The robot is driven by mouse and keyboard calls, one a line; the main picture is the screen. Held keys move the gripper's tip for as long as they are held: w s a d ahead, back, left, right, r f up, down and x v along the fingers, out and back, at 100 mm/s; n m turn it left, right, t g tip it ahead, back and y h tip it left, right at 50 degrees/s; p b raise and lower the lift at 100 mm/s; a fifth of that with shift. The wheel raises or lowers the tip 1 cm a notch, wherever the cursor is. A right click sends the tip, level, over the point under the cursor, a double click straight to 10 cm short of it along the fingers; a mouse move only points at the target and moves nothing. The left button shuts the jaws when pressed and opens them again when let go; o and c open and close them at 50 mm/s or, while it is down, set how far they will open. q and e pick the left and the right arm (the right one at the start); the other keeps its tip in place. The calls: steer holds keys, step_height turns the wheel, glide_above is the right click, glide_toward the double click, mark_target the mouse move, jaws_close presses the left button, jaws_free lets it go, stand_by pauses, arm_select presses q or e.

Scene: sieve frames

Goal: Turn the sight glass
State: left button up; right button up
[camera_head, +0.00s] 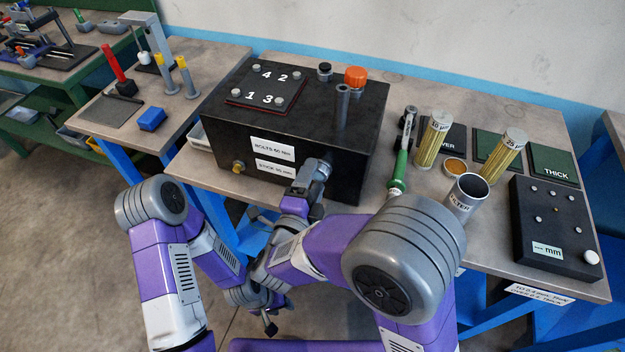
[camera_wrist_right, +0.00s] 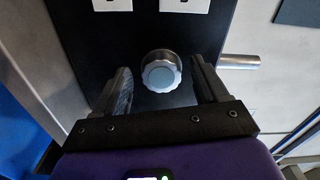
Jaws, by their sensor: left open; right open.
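A black box (camera_head: 225,130) stands on the bench with two white labels on its front. My right gripper (camera_wrist_right: 162,86) is open, one finger on each side of the glass, with visible gaps. It also shows in the head view (camera_head: 303,190), partly hidden. My left gripper (camera_head: 269,322) is open and empty, low in front of the bench.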

steer(key=p+v, duration=0.1)
steer(key=v, duration=0.6)
steer(key=shift+s, duration=0.25)
stand_by(0.4)
